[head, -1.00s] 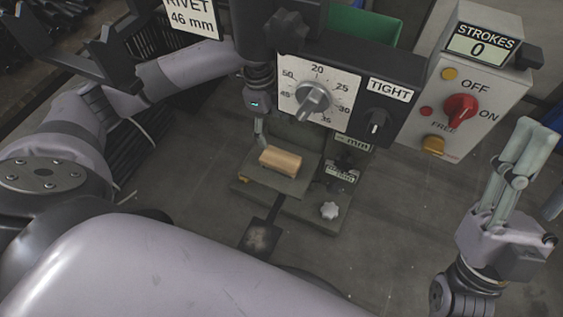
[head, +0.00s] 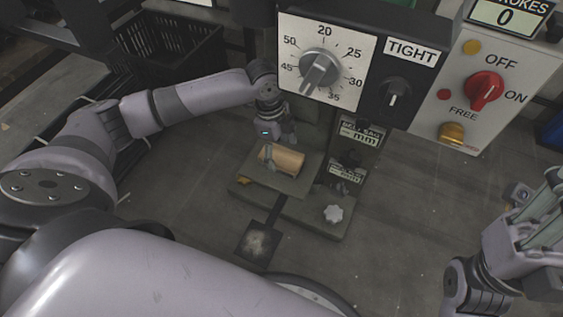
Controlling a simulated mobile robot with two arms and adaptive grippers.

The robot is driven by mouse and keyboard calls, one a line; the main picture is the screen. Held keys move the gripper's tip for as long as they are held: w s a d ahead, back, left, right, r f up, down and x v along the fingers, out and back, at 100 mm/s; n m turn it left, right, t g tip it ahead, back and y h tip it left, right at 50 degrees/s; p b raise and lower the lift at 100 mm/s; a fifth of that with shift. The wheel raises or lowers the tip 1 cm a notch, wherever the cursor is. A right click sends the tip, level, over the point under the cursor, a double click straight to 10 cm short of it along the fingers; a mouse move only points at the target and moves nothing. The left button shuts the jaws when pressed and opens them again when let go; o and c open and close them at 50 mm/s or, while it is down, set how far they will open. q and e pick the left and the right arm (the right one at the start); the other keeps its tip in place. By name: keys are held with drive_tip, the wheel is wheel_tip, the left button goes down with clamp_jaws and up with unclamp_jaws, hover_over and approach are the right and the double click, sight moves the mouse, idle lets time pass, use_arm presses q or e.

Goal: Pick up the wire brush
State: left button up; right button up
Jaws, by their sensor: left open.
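The wire brush (head: 288,160) shows as a tan wooden block lying on the flat plate of the rivet press in the head view. Its bristles cannot be made out. My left gripper (head: 274,154) is right at the block, pointing down, with a grey finger in front of its left part. It is open; the far finger is mostly hidden, and I cannot tell whether it touches the block. My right gripper (head: 538,213) is at the right edge, away from the brush, with its fingers partly cut off by the frame.
The press's dial panel (head: 341,25) and TIGHT switch (head: 395,94) stand just behind and above the plate. A control box (head: 480,62) with a red knob is at right. A black crate (head: 165,50) stands back left. A pedal (head: 257,243) lies in front.

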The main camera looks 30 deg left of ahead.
sight(281, 155)
use_arm(q)
drive_tip(key=f, duration=0.1)
drive_tip(key=f+b, duration=0.1)
drive_tip(key=f, duration=0.1)
drive_tip(key=shift+d+f, duration=0.1)
drive_tip(key=shift+d, duration=0.15)
drive_tip(key=shift+c, duration=0.4)
drive_tip(key=c, duration=1.2)
